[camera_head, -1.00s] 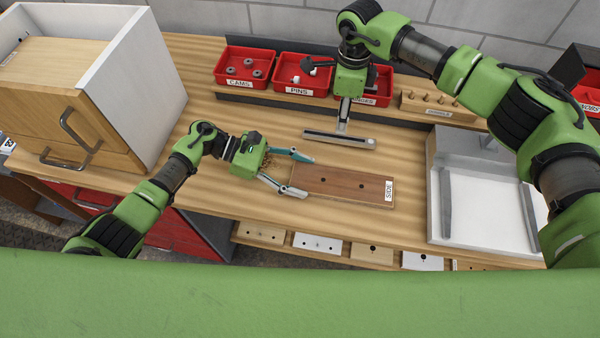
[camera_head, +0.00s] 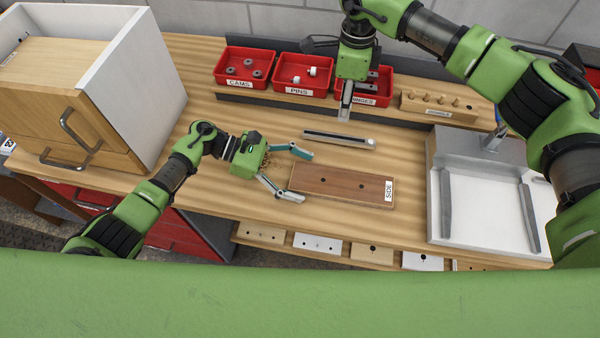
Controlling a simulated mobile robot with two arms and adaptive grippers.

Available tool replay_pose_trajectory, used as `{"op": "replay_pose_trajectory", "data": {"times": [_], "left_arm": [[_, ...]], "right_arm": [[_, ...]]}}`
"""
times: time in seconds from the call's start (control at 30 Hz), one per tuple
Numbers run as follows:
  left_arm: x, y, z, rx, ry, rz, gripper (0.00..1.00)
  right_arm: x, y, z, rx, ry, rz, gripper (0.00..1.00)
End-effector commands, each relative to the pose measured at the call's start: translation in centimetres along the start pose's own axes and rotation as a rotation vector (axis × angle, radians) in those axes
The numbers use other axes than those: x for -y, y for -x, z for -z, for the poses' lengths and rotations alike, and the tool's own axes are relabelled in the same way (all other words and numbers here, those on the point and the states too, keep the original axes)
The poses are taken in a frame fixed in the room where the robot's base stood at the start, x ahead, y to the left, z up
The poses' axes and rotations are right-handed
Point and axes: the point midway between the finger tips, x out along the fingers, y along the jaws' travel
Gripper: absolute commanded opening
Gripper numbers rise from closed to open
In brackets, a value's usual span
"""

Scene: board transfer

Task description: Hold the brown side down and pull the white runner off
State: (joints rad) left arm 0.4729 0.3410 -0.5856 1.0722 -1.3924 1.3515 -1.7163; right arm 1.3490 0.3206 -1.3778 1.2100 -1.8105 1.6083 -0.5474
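The brown side (camera_head: 325,180) lies flat on the wooden table, with two dark holes and a white SIDE label at its right end. The pale runner (camera_head: 340,138) lies apart from it, a little behind it on the table. My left gripper (camera_head: 300,174) is open at the board's left end, its fingers spread and holding nothing. My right gripper (camera_head: 346,103) is above and behind the runner, apart from it, pointing down. Its fingers overlap from this side, so their opening is hidden.
Red bins (camera_head: 245,67) line the back, partly covered by my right arm. A wooden peg block (camera_head: 440,106) stands right of them. A white-floored tray (camera_head: 487,215) is at the right, and a wooden cabinet (camera_head: 75,120) at the left. Table in front of the board is clear.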

Motion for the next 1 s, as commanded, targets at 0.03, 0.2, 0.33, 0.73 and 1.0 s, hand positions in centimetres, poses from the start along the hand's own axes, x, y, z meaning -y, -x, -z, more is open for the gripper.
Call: {"op": "replay_pose_trajectory", "data": {"times": [0.03,0.2,0.33,0.73,1.0], "left_arm": [[0.0,0.0,0.1,-0.001,0.001,0.000,0.78],[0.1,0.2,0.2,-0.004,0.002,0.000,0.78],[0.0,1.7,0.2,-0.006,0.001,0.000,0.78],[0.0,9.8,0.1,-0.003,0.001,-0.002,0.78],[0.0,12.0,0.0,0.000,0.000,-0.001,0.78]], "right_arm": [[0.0,0.0,0.0,0.000,0.000,0.000,0.37],[0.0,0.0,0.0,0.000,0.000,0.000,0.37],[0.0,0.0,0.0,0.000,0.000,0.000,0.37],[0.0,0.0,0.0,0.000,0.000,0.000,0.37],[0.0,0.0,0.0,0.000,0.000,0.000,0.37]]}}
